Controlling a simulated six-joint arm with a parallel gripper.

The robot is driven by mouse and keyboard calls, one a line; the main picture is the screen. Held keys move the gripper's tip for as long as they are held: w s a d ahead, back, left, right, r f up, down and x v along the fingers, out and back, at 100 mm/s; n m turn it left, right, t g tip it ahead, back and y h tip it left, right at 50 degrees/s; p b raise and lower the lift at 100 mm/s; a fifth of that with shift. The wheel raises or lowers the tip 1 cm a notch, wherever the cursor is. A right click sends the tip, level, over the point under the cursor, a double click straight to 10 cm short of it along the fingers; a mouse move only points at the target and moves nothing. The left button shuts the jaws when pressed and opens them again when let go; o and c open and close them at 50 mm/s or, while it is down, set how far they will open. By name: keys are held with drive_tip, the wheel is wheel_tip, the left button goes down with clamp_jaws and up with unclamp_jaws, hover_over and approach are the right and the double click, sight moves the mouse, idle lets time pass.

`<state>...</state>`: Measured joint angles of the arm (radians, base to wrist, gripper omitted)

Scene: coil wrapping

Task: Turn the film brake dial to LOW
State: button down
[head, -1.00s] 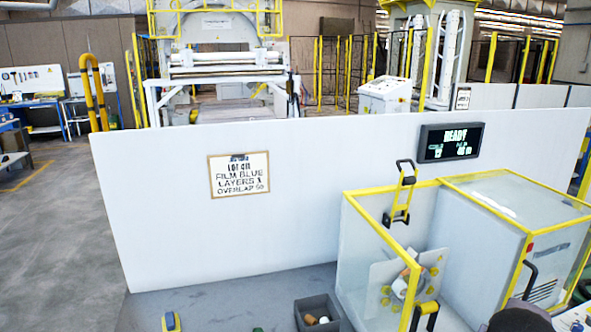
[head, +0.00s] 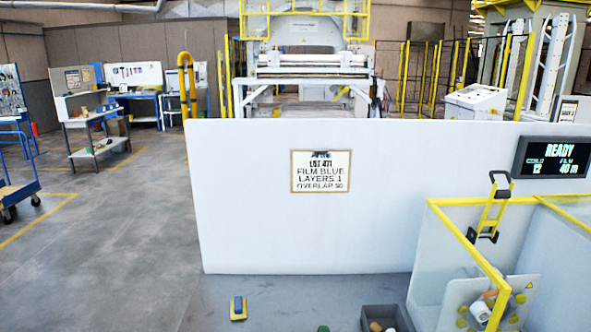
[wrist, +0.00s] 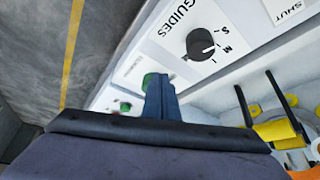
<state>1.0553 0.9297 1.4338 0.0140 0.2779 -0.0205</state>
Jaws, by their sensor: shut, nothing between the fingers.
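No dial marked film brake or LOW can be read in either view. In the wrist view a black dial (wrist: 200,43) sits on a white panel (wrist: 165,45) beside the word GUIDES, with letters including S and M around it. My gripper (wrist: 160,90) is shut and empty, pointing at the panel below that dial. A green knob or button (wrist: 150,79) shows just behind the fingertips, partly hidden; I cannot tell if they touch. My gripper is not in the head view.
A white barrier (head: 300,235) carries a lot card (head: 320,171) and a READY display (head: 552,157). A yellow-framed clear guard (head: 470,201) stands at the right. A grey bin (head: 385,310) and a small yellow-and-blue item (head: 238,309) lie in front. Open floor is at the left.

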drive_tip(key=shift+d, duration=0.15)
idle(0.3)
drive_tip(key=shift+s+d+r+b, duration=0.1)
drive_tip(key=shift+s+d+b, duration=0.25)
drive_tip(key=shift+s+b, duration=0.4)
drive_tip(key=shift+a, duration=0.1)
drive_tip(key=shift+s+a, duration=0.2)
drive_tip(key=shift+a, duration=0.1)
wheel_tip(320, 180, up, 6)
drive_tip(key=p, duration=0.3)
drive_tip(key=shift+p, duration=0.4)
